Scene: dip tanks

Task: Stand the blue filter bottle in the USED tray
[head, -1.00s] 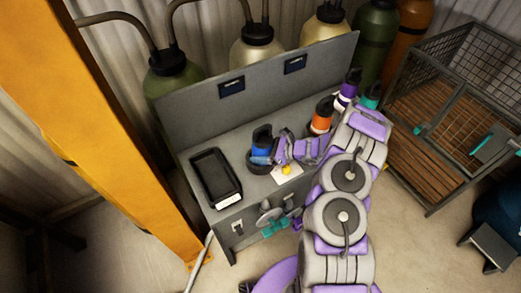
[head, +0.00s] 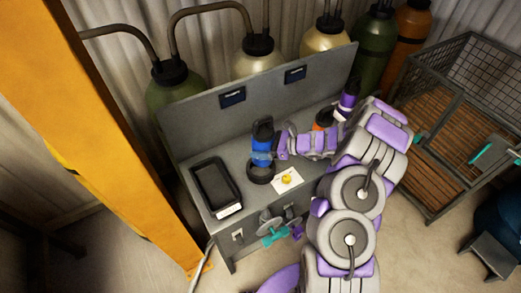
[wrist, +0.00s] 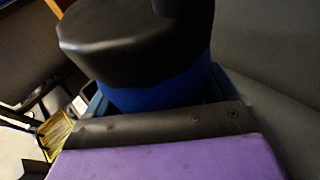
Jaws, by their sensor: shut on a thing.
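The blue filter bottle (head: 262,143) has a black cap and stands upright in my gripper (head: 268,153), above a round black holder (head: 260,172) on the grey bench. Whether its base is fully clear of the holder I cannot tell. In the wrist view, the bottle's black cap and blue body (wrist: 160,88) fill the space beyond my gripper (wrist: 165,108), which is shut on it. The black tray (head: 216,187) lies to the left on the bench, empty, with a white label on its front; the label is too small to read.
A white card with a yellow object (head: 286,178) lies right of the holder. An orange bottle (head: 323,118) and a purple bottle (head: 348,97) stand farther right, partly behind my arm. The bench's back panel (head: 250,95) rises behind; a yellow post (head: 110,150) stands at the left.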

